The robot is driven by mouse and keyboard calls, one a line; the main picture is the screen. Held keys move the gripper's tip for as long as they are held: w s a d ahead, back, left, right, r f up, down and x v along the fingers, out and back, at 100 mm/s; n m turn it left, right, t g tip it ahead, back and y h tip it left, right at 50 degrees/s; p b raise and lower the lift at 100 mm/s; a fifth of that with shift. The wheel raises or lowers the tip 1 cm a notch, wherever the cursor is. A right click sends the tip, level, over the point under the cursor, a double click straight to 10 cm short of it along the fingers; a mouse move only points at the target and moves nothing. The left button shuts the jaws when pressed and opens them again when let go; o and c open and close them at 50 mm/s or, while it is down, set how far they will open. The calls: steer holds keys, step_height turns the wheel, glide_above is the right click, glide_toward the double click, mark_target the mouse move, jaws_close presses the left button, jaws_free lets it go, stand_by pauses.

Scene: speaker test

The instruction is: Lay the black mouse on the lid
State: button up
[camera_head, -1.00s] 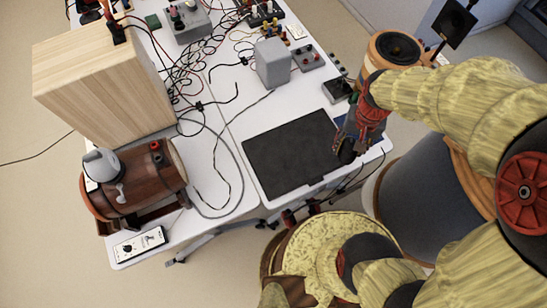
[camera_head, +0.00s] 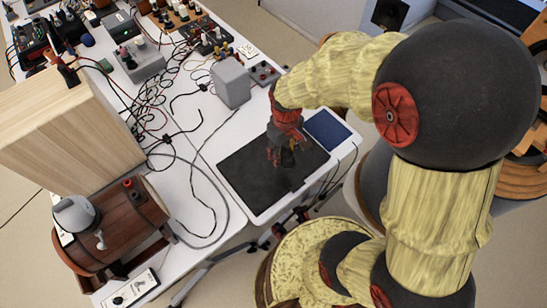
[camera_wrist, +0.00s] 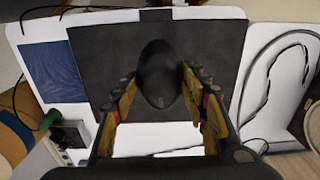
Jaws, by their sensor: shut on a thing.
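The black mouse (camera_wrist: 158,72) is a dark oval between the two fingers of my gripper (camera_wrist: 159,84) in the wrist view. In the head view my gripper (camera_head: 281,152) is over the dark flat lid (camera_head: 245,176), and the mouse is hard to make out against it. The lid is a thin dark rectangle on the white table; it also shows behind the mouse in the wrist view (camera_wrist: 220,45). I cannot tell whether the mouse touches the lid. My gripper covers part of the lid.
A dark blue pad (camera_head: 328,129) lies right of the lid. A grey box (camera_head: 231,84) stands behind it. Cables (camera_head: 160,110) cross the table to the left, near a wooden box (camera_head: 62,125) and a brown barrel-shaped device (camera_head: 112,225). The lid's left part is bare.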

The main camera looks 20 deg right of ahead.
steer(key=w+f+b, duration=0.1)
steer(key=w+f, duration=0.1)
steer(key=w+a+f+b, duration=0.1)
steer(key=w+f, duration=0.1)
steer(key=f, duration=0.1)
steer(key=shift+w+f, duration=0.3)
steer(key=shift+w, duration=0.05)
steer(key=shift+w+a+f+b, duration=0.15)
steer(key=shift+f+b, duration=0.15)
steer(key=shift+f, duration=0.6)
steer(key=shift+w+d+f+b, duration=0.1)
steer(key=shift+f+b, duration=0.15)
steer(key=shift+f, duration=0.6)
steer(key=shift+f, duration=0.15)
steer(key=o, duration=1.2)
steer(key=shift+c, duration=0.2)
